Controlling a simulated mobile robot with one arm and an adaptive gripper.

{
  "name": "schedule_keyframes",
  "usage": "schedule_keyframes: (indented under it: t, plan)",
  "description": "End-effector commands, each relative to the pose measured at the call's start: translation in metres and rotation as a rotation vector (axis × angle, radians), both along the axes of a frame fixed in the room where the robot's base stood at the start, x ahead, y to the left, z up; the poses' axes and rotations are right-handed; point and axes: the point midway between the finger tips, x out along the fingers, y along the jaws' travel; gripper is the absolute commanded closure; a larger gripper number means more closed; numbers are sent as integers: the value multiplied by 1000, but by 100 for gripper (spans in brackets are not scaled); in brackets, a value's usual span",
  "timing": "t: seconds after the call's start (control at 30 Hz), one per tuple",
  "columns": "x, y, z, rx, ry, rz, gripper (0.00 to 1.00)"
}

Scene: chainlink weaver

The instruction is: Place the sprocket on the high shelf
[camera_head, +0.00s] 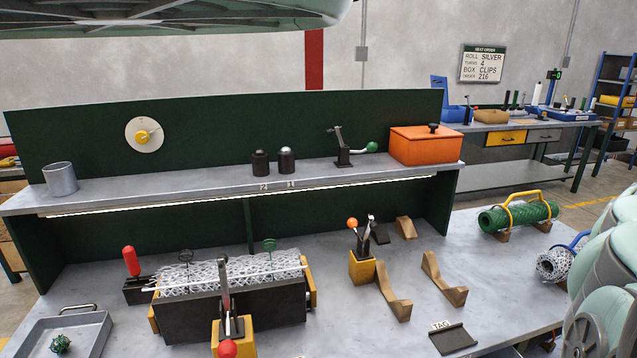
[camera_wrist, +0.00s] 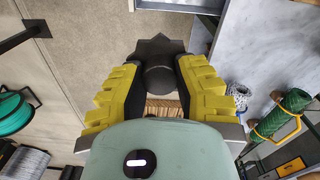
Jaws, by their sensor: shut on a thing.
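The sprocket (camera_wrist: 157,48) is a dark, toothed piece with a round hub, seen in the wrist view. My gripper (camera_wrist: 158,76) has yellow-padded fingers shut on it from both sides. Floor and a bench edge show beyond it. The head view shows neither the sprocket nor my fingers; my pale green arm fills its right edge. The high shelf (camera_head: 220,190) is a long grey ledge with a dark green back panel above the workbench. The ledge has bare stretches between the things on it.
On the shelf stand a grey metal cup (camera_head: 60,179), two dark posts (camera_head: 286,161), a lever clamp (camera_head: 343,150) and an orange box (camera_head: 425,145). Below, the workbench (camera_head: 500,275) carries a mesh-filled fixture (camera_head: 230,320), wooden cradles (camera_head: 446,282) and a green mesh roll (camera_head: 518,216).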

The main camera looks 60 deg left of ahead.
Motion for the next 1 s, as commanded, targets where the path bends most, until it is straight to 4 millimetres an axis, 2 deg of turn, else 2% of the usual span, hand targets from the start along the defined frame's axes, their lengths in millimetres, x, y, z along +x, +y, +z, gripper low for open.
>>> schedule_keyframes:
  t: [0.03,0.2,0.33,0.57,1.0]
  plan:
    - [1,-5,15,2,-5,2,100]
    - [-7,-18,66,4,-5,65,100]
    - [-18,-21,91,2,-6,137,100]
    - [-18,-24,141,-1,-1,129,100]
    - [-17,-25,255,-1,-1,126,100]
